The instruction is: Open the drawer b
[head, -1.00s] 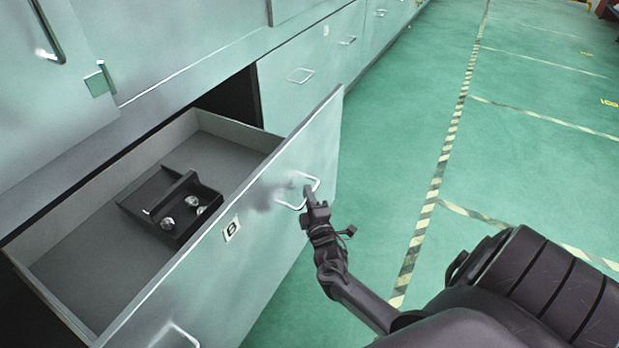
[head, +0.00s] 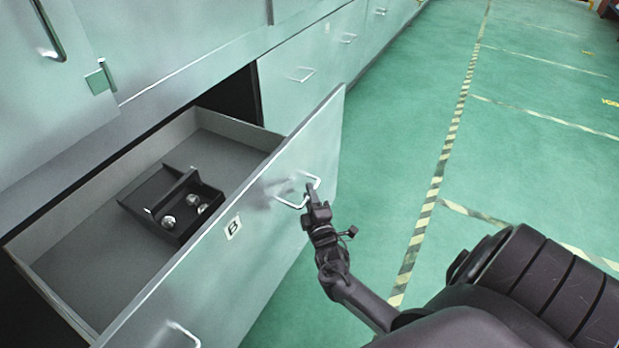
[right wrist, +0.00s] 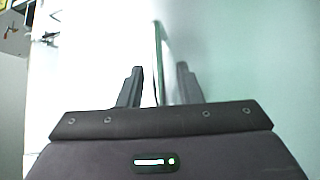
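Drawer B (head: 215,255) stands pulled well out of the cabinet, and its label B shows on the front panel. The panel has a wire handle (head: 297,203) near its right end and another handle (head: 183,335) toward the lower left. My right gripper (head: 310,190) is at the right-hand handle. In the right wrist view its two fingers (right wrist: 159,88) stand apart, with the handle bar (right wrist: 163,60) between them and a gap showing on both sides. My left gripper is not in view.
A dark tray (head: 165,192) with several shiny round pieces lies inside the drawer. More closed drawers (head: 300,85) line the cabinet beyond. The green floor (head: 540,150) with striped tape is clear on the right.

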